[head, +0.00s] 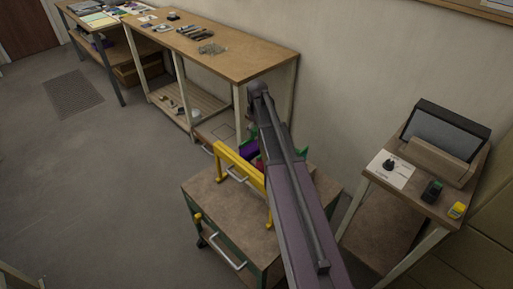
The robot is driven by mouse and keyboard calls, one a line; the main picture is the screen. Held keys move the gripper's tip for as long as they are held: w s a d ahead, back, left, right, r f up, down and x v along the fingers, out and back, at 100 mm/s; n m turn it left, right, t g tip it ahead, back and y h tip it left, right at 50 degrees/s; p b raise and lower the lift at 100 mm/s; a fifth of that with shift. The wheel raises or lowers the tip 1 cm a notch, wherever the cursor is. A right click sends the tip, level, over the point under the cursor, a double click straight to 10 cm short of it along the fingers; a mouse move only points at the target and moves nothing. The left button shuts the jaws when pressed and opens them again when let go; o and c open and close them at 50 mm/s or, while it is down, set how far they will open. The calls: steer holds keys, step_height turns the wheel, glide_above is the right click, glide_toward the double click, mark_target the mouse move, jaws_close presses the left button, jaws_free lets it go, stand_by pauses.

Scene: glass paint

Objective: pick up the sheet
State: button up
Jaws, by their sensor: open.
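I cannot tell for sure which thing is the sheet. Coloured pieces stand behind a yellow frame (240,166) on a wheeled cart (212,196): a purple one (249,147) and a green one (303,152), with a bit of red between them. My arm covers much of them. A flat white sheet-like piece (403,180) lies on the small table at right, with a dark knob-like object on it. My gripper is not visible; my arm's link crosses the middle of the view and hides what lies behind it.
A long wooden workbench (245,62) along the wall holds tools and a small grey pile. Another table (75,12) with papers stands far left. The small right table (440,208) carries a dark-screened device (443,135) and small boxes.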

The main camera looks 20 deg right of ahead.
steer(key=c, duration=1.2)
steer(key=shift+o, duration=0.2)
steer(key=shift+r, duration=0.25)
step_height(320, 180, up, 10)
steer(key=p, duration=1)
steer(key=shift+f, duration=0.25)
